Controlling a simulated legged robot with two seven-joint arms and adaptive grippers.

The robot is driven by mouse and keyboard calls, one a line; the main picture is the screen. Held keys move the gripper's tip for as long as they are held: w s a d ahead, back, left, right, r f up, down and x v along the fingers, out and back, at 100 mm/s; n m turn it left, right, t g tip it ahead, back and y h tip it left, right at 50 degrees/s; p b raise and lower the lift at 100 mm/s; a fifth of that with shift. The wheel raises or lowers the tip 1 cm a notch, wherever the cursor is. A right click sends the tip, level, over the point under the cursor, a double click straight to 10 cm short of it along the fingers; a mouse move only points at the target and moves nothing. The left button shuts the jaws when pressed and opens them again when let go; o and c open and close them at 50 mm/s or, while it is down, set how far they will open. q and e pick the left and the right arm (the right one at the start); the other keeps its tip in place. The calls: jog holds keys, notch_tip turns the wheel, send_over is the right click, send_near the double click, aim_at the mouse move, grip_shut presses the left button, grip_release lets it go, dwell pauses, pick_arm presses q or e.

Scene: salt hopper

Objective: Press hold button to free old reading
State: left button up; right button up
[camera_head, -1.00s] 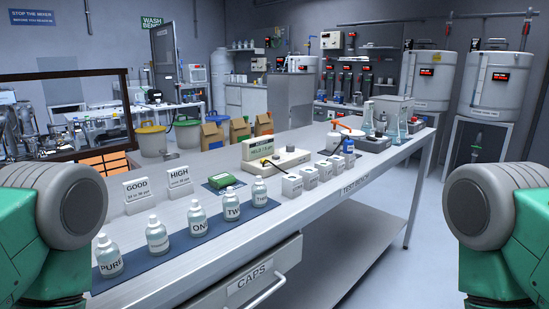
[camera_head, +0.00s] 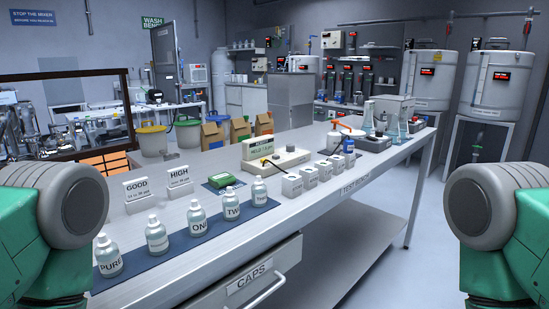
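A cream meter (camera_head: 287,161) with a lit green display (camera_head: 264,147) stands on the test bench, right of the middle of the view. The display text seems to include "HELD", but the rest is too small to read surely. A dark knob or button shows on the meter's top; no label for a hold button can be read. Parts of my two green and grey arms show at the left and right edges, well apart from the meter. Neither gripper is in view.
Several labelled bottles (camera_head: 198,220) stand on a blue mat (camera_head: 184,245) at the bench's front left. GOOD (camera_head: 138,190) and HIGH (camera_head: 180,179) signs stand behind them. Small white labelled blocks (camera_head: 292,186) line the front of the meter. A CAPS drawer (camera_head: 250,279) sits below the bench top.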

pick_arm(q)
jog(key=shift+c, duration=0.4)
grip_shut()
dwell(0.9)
